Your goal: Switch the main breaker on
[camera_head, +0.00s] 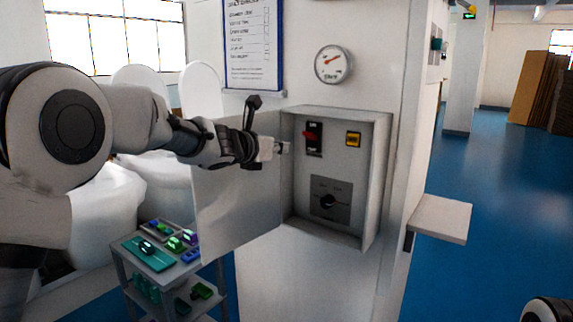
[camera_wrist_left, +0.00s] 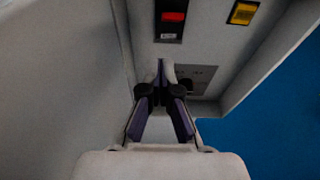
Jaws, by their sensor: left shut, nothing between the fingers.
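The open grey electrical box (camera_head: 384,150) is on the white wall panel, its door (camera_head: 235,205) swung out to the left. Inside, at upper left, is a black switch with a red lever (camera_head: 312,136), which I take as the main breaker. It shows at the top of the left wrist view (camera_wrist_left: 172,17). The lever's on or off position is too small to tell. My left gripper (camera_head: 284,147) is shut and empty, just left of the breaker at the box's opening. In the left wrist view its closed fingertips (camera_wrist_left: 162,66) point toward the box, below the breaker, apparently apart from it.
A yellow-framed switch (camera_head: 353,139) is right of the breaker, and a black rotary knob (camera_head: 328,202) is below. A gauge (camera_head: 333,64) and a clipboard (camera_head: 251,45) hang above. A small shelf (camera_head: 441,218) juts out at right. A parts cart (camera_head: 160,255) stands lower left.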

